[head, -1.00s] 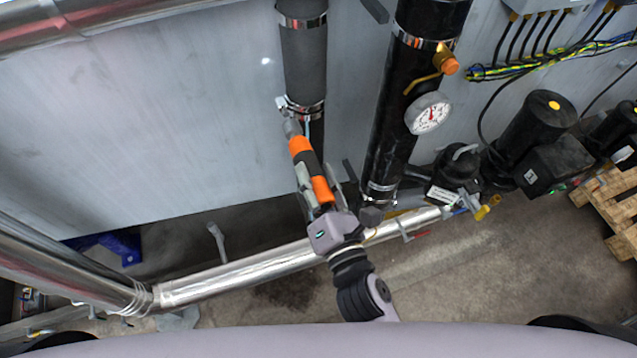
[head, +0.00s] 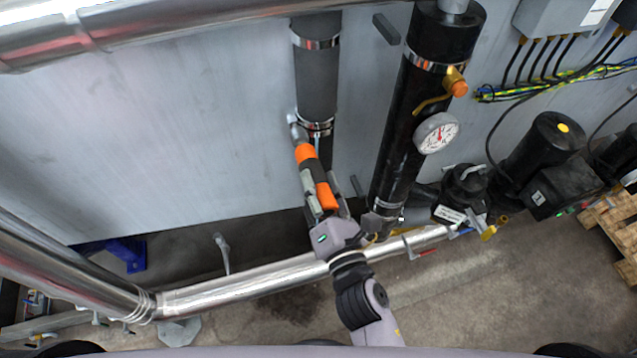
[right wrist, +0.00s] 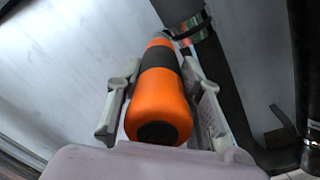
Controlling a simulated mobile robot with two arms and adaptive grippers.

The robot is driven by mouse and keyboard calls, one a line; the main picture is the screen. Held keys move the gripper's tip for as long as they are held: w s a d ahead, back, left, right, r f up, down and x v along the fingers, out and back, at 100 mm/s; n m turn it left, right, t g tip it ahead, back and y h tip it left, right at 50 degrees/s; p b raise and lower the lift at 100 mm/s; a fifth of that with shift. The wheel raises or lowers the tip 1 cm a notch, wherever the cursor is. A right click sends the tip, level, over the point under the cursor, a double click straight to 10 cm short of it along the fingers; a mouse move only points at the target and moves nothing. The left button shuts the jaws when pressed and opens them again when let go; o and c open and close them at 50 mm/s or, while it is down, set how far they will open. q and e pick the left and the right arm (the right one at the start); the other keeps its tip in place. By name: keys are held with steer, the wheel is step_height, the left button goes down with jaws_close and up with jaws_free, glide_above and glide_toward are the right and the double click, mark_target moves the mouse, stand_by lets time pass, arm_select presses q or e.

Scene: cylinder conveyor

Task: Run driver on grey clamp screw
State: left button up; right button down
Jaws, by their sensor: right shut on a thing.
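My right gripper (head: 325,198) is shut on an orange and black driver (head: 317,180), with a finger on each side of its handle. The right wrist view also shows the driver (right wrist: 162,95) between the fingers, its butt end towards the camera. Its far end points up at the clamp (head: 316,128), a shiny band near the lower end of the grey sleeve (head: 316,82). The driver's tip seems to be at the clamp's left side, by a small metal housing (head: 298,130). I cannot tell whether the tip sits on the screw. My left gripper is not in view.
A black pipe (head: 408,130) with a dial gauge (head: 437,132) and an orange-capped valve (head: 458,86) stands to the right. A shiny horizontal pipe (head: 240,284) runs below. Pump motors (head: 552,165) stand further right. The pale wall panel at left is bare.

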steer(key=shift+w+a+r, duration=0.15)
steer(key=shift+w+a, duration=0.1)
steer(key=shift+w, duration=0.4)
stand_by(0.9)
steer(key=shift+s, duration=0.15)
steer(key=shift+w, duration=0.4)
stand_by(1.8)
steer(key=shift+r, duration=0.15)
stand_by(0.7)
steer(key=shift+s+d+f, duration=0.1)
steer(key=shift+s+f, duration=0.15)
steer(key=shift+s, duration=0.25)
steer(key=shift+b+v, duration=0.3)
steer(key=shift+v, duration=0.75)
steer(key=shift+r, duration=0.1)
steer(key=shift+s, duration=0.1)
